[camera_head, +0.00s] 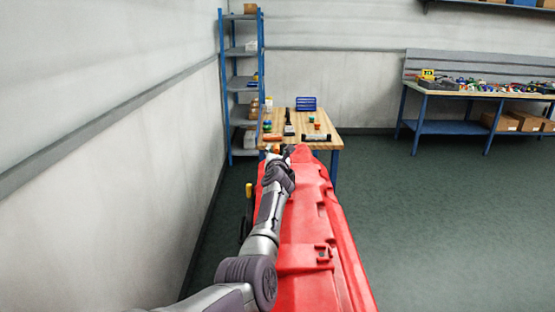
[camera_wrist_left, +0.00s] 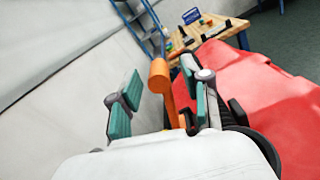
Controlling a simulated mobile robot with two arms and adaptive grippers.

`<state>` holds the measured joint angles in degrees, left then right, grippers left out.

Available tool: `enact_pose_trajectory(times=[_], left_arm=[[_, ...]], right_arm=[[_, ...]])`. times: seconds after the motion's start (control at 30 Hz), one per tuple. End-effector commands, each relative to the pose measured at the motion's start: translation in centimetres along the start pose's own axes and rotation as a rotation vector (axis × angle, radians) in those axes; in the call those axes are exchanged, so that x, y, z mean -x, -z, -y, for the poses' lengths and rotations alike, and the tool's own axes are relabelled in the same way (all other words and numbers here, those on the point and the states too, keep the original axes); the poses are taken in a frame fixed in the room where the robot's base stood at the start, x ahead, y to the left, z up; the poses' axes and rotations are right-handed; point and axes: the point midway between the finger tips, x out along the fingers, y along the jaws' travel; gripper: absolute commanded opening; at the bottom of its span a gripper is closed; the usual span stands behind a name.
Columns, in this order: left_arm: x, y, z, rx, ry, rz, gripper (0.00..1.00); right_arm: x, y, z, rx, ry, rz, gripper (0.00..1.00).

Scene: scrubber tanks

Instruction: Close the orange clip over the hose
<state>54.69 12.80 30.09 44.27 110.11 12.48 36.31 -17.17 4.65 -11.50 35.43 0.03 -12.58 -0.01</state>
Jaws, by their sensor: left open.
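The orange clip (camera_wrist_left: 160,78) shows in the left wrist view as an upright orange bar with a rounded top, standing between my left gripper's fingers. My left gripper (camera_wrist_left: 160,98) is open, with a teal pad on either side of the clip. The clip looks closer to the right pad; I cannot tell whether they touch. In the head view my left gripper (camera_head: 287,151) is at the far end of the red scrubber tank (camera_head: 305,220), and its arm hides the clip there. I cannot make out the hose for certain. My right gripper is not in view.
A yellow-topped handle (camera_head: 249,190) stands at the tank's left side, near the wall (camera_head: 120,150). Beyond the tank are a wooden table (camera_head: 295,118) with small items and a blue shelf rack (camera_head: 240,85). The floor (camera_head: 430,220) to the right is clear.

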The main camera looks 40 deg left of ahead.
Motion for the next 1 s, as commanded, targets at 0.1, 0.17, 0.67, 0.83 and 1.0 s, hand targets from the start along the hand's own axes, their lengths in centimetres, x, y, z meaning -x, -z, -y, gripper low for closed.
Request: enact_pose_trajectory(times=[0.1,0.17,0.67,0.83,1.0], left_arm=[[0.8,0.1,0.1,0.002,-0.001,-0.001,0.47],[1.3,0.1,0.1,0.004,-0.002,-0.001,0.47],[9.3,0.1,0.2,-0.001,0.004,0.000,0.47],[11.2,0.1,0.3,-0.002,0.005,0.000,0.47],[11.8,0.1,0.2,-0.001,0.004,-0.001,0.47]], right_arm=[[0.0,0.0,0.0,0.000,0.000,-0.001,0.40],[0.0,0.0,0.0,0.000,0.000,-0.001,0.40],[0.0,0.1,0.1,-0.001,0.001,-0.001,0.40],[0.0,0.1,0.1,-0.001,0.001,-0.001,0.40],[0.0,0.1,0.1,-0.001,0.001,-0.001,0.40]])
